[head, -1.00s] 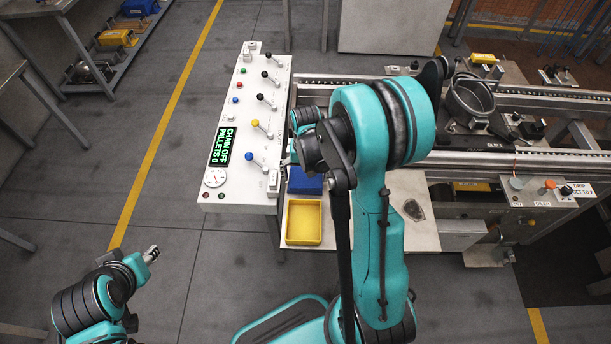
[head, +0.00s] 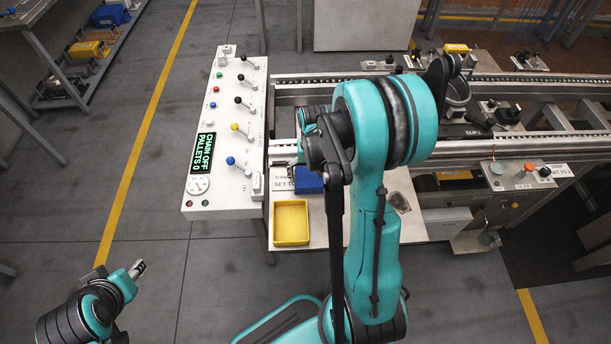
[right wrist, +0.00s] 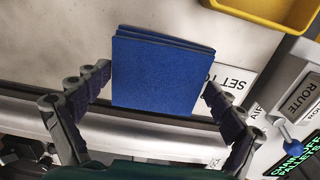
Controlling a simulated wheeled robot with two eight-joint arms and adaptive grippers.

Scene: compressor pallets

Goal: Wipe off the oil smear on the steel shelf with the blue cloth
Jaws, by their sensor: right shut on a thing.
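The steel shelf (head: 316,236) lies below the conveyor, partly hidden by my right arm. A dark oil smear (head: 400,202) is on it, just right of that arm. The blue cloth (head: 308,180) shows left of the arm, at the shelf's back left. In the right wrist view the folded blue cloth (right wrist: 155,75) is between the fingers of my right gripper (right wrist: 158,88), which is shut on it. Whether the cloth touches the shelf is unclear. In the head view the right gripper is mostly hidden behind my arm. My left gripper (head: 138,268) is over the floor, low left, away from the shelf.
A yellow tray (head: 291,223) stands on the shelf's left part, close to the cloth. A white lever panel (head: 222,185) borders the shelf on the left. The conveyor (head: 460,154) runs behind the shelf, with a metal part (head: 458,92) on it. Floor at left is open.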

